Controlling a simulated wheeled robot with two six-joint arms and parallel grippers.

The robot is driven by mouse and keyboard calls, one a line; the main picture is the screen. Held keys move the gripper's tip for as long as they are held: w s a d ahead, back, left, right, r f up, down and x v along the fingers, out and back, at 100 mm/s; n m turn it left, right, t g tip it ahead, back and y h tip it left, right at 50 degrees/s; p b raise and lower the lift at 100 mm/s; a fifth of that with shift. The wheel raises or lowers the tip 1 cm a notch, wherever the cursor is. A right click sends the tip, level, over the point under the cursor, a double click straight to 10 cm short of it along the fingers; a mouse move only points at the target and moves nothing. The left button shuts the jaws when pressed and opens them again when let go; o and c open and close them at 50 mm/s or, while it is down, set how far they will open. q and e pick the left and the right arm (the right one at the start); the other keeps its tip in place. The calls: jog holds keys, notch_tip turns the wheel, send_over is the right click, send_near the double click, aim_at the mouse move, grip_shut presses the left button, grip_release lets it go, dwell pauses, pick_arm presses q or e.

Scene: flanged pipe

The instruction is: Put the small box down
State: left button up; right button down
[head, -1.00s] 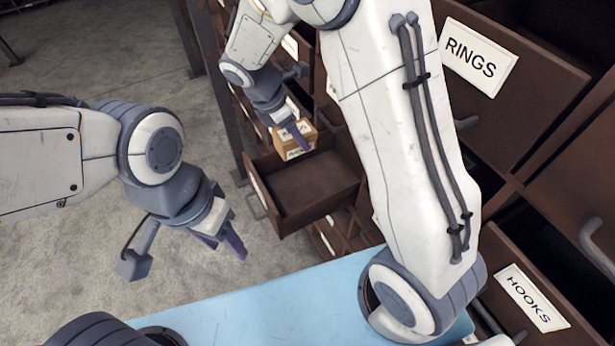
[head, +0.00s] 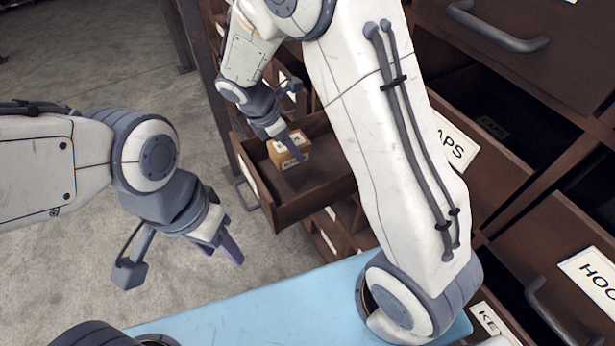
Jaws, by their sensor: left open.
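The small box (head: 281,158), brown cardboard with white labels, is at the far inner corner of the open drawer (head: 318,203). My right gripper (head: 294,148) reaches down to it from above, with one purple finger across its near side; the other finger is hidden. The jaws look shut on the box. I cannot tell whether the box's underside touches the drawer floor. My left gripper (head: 228,250) is open and empty, left of the drawer and apart from it.
A dark brown drawer cabinet (head: 480,95) with labelled drawers fills the right side, some of them pulled out. A light blue surface (head: 250,310) lies at the bottom. The near part of the open drawer is empty. Bare grey floor (head: 90,70) is at left.

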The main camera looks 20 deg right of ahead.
aim_at(273, 149)
notch_tip(273, 149, down, 10)
jog(key=shift+r, duration=0.25)
jog(key=shift+f, duration=0.1)
grip_release()
jog(key=v, duration=1.1)
jog(key=shift+s+a+r, duration=0.1)
jog(key=shift+a+r, duration=0.05)
jog(key=shift+r, duration=0.2)
jog(key=s+a+r+m, duration=0.1)
jog(key=s+r, duration=0.1)
jog(key=s, duration=0.1)
jog(key=s+a+r+m+y, duration=0.1)
jog(key=s+r+m, duration=0.1)
jog(key=s, duration=0.1)
jog(key=s+a+r+m+y, duration=0.1)
jog(key=s+r+m, duration=0.1)
jog(key=s, duration=0.2)
jog(key=shift+s+a, duration=0.1)
jog(key=s+r+m+y, duration=0.2)
jog(key=s+m, duration=0.6)
jog(key=s, duration=0.6)
jog(key=shift+s+a+r+g+y, duration=0.15)
jog(key=shift+s+a+g+y, duration=0.1)
jog(key=shift+a+g+y, duration=0.35)
jog(key=shift+d, duration=0.1)
